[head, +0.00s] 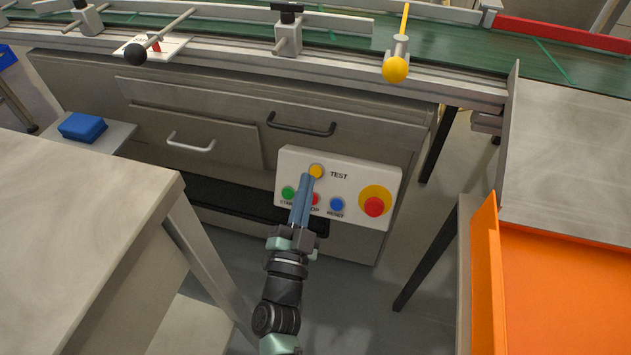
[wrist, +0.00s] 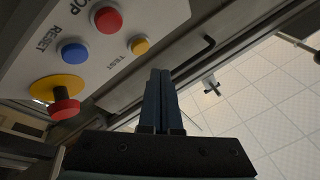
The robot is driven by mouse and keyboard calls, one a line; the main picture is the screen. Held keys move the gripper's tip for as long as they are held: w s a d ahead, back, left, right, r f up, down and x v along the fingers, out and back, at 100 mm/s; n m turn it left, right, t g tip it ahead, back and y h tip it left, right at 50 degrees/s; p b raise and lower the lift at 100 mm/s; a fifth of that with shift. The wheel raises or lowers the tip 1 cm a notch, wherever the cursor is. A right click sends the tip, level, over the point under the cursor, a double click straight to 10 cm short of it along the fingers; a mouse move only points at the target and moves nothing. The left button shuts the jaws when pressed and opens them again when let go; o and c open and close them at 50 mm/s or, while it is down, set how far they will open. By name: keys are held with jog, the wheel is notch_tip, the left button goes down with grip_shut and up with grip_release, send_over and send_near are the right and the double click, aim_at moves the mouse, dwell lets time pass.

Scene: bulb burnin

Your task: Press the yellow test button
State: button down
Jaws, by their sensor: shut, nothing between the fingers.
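The yellow test button (head: 316,171) sits at the top of a white control panel (head: 345,213), with the label TEST to its right. It also shows in the wrist view (wrist: 139,45). My gripper (head: 307,180) is shut and empty. In the head view its fingertips overlap the lower edge of the yellow button. In the wrist view the fingertips (wrist: 159,72) lie just below and right of the button in the picture, with a small gap between them. I cannot tell whether they touch the panel.
The panel also carries a green button (head: 288,192), a red button (head: 314,199) partly behind my fingers, a blue reset button (head: 337,205) and a red emergency knob (head: 374,207). A conveyor runs above. A table (head: 70,230) stands left, an orange tray (head: 570,290) right.

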jog(key=shift+w+d+f+b, duration=0.15)
jog(key=shift+w+f+b, duration=0.15)
jog(key=shift+w, duration=0.15)
jog(key=shift+w+d+f+b, duration=0.15)
jog(key=shift+w+f+b, duration=0.1)
jog(key=shift+w, duration=0.15)
dwell(1.5)
jog(key=shift+w+d+f+b, duration=0.1)
jog(key=shift+w+f+b, duration=0.05)
jog(key=shift+w+b, duration=0.2)
jog(key=shift+w+d+f+b, duration=0.1)
jog(key=shift+w+f+b, duration=0.1)
jog(key=shift+w+b, duration=0.1)
dwell(0.6)
jog(key=shift+r, duration=0.1)
jog(key=shift+s+a+r+p, duration=0.15)
jog(key=shift+s+p, duration=0.2)
jog(key=shift+p, duration=0.1)
jog(key=shift+s+a+r+p, duration=0.15)
jog(key=shift+s+p, duration=0.15)
jog(key=shift+p, duration=0.15)
